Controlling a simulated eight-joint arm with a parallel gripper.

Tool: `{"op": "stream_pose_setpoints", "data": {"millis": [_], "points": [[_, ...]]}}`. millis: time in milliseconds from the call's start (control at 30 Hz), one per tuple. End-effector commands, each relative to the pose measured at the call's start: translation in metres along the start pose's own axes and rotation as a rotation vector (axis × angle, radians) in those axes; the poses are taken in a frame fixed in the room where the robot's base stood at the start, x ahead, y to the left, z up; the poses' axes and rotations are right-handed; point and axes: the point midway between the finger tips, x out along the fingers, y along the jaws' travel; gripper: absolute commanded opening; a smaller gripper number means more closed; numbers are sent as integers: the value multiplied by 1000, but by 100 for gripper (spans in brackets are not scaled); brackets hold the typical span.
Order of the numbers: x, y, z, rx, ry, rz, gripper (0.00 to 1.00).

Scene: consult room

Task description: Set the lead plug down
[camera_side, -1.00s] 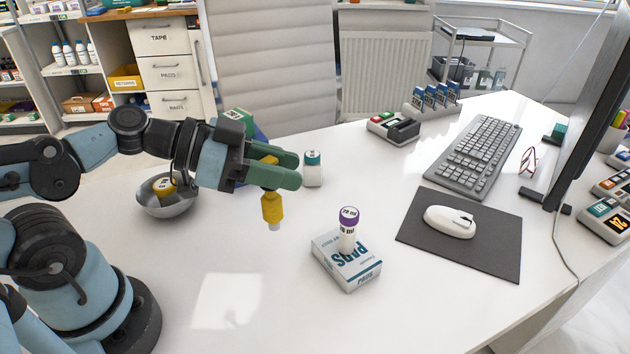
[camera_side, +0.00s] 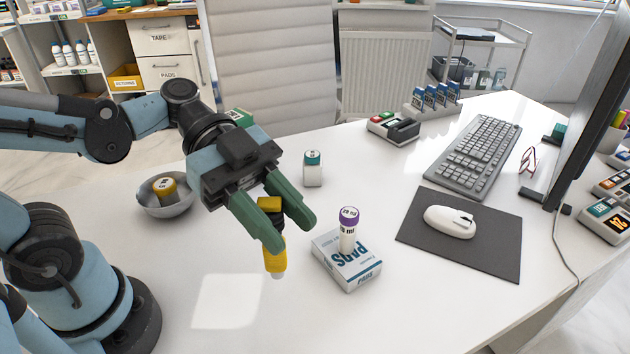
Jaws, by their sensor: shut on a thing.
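The lead plug (camera_side: 275,259) is yellow with a dark middle and a pale tip. My gripper (camera_side: 292,236) is shut on it, with the green fingers around its dark middle part. The plug hangs upright, tip down, over the white desk, left of the pads box. Its yellow top shows between the fingers. I cannot tell for sure whether the tip touches the desk.
A pads box (camera_side: 347,266) with a purple-capped tube (camera_side: 348,230) on it stands just right of the plug. A metal bowl (camera_side: 165,207) holding a yellow-capped jar (camera_side: 164,188) is at left. A teal-capped bottle (camera_side: 313,170) stands behind. The front desk is clear.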

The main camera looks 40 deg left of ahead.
Motion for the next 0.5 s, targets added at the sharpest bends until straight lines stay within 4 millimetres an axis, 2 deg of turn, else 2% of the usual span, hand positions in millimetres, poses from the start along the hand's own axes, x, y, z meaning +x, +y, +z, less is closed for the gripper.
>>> {"op": "stream_pose_setpoints", "data": {"millis": [267,500], "points": [[6,0,14,-1,0,-2,0],[15,0,36,-1,0,-2,0]]}}
